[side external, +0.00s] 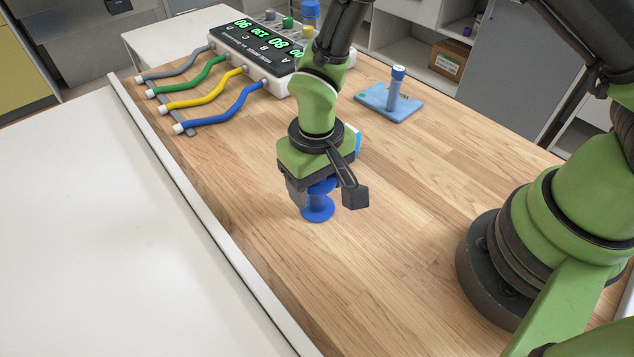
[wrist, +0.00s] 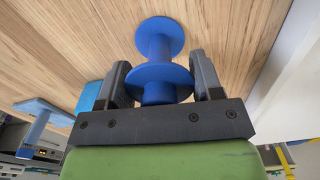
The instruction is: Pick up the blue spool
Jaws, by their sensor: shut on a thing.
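The blue spool (side external: 318,211) stands upright under my gripper (side external: 326,196) on the wooden table, in the middle of the side view. In the wrist view the spool (wrist: 159,45) shows two round flanges joined by a narrower core. My gripper's dark fingers (wrist: 160,70) are on either side of the spool, near its upper flange, and shut on it. The upper part of the spool is partly hidden by the gripper in the side view. I cannot tell whether its lower flange touches the tabletop.
A light blue and white object (side external: 357,141) is partly hidden just behind my gripper. A blue base with an upright blue-capped tube (side external: 392,100) stands farther back. A device (side external: 252,50) with coloured hoses sits at the back left.

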